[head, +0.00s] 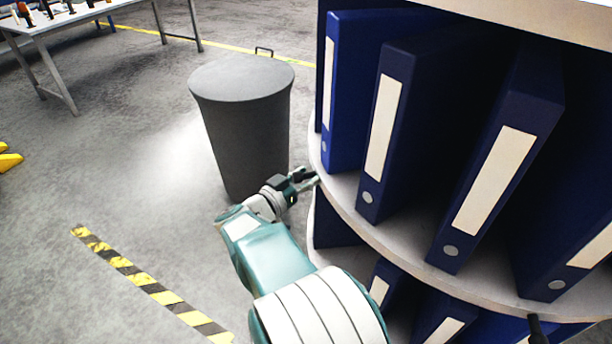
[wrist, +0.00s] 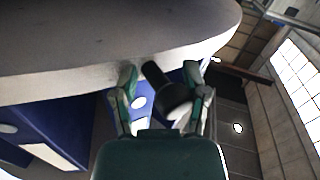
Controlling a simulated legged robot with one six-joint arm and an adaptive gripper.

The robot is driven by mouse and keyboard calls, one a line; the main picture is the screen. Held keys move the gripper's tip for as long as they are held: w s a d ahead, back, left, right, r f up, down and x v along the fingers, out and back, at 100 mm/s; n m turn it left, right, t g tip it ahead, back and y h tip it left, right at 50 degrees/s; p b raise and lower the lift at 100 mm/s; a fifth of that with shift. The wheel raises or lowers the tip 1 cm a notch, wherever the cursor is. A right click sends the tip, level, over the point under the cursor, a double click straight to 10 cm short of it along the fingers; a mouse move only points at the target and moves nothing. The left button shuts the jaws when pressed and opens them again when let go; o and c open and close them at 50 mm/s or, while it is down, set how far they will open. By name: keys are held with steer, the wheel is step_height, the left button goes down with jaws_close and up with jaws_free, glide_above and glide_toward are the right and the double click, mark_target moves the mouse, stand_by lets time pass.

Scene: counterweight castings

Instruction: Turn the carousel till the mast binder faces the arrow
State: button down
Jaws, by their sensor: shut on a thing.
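The carousel (head: 350,190) is a round, pale, tiered shelf of blue binders on the right of the head view. Its rim (wrist: 60,85) crosses the wrist view. Several binders (head: 395,130) stand on the middle tier with cream spine labels. I can read no writing on them, so I cannot tell which is the mast binder. No arrow can be made out. My gripper (head: 305,181) is at the carousel's left rim. In the wrist view its fingers (wrist: 162,97) are shut on a black handle (wrist: 170,92) at the rim.
A grey bin (head: 243,130) stands just behind my gripper, left of the carousel. A table (head: 85,15) is at the far left. Yellow-black tape (head: 150,285) marks the floor. Another dark peg (head: 537,330) shows at the rim's lower right.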

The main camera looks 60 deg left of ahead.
steer(key=shift+w+r, duration=0.15)
steer(key=shift+w, duration=0.2)
steer(key=shift+c, duration=2.2)
jaws_free()
steer(key=shift+w, duration=0.15)
steer(key=v, duration=1.2)
steer(key=shift+a, duration=0.1)
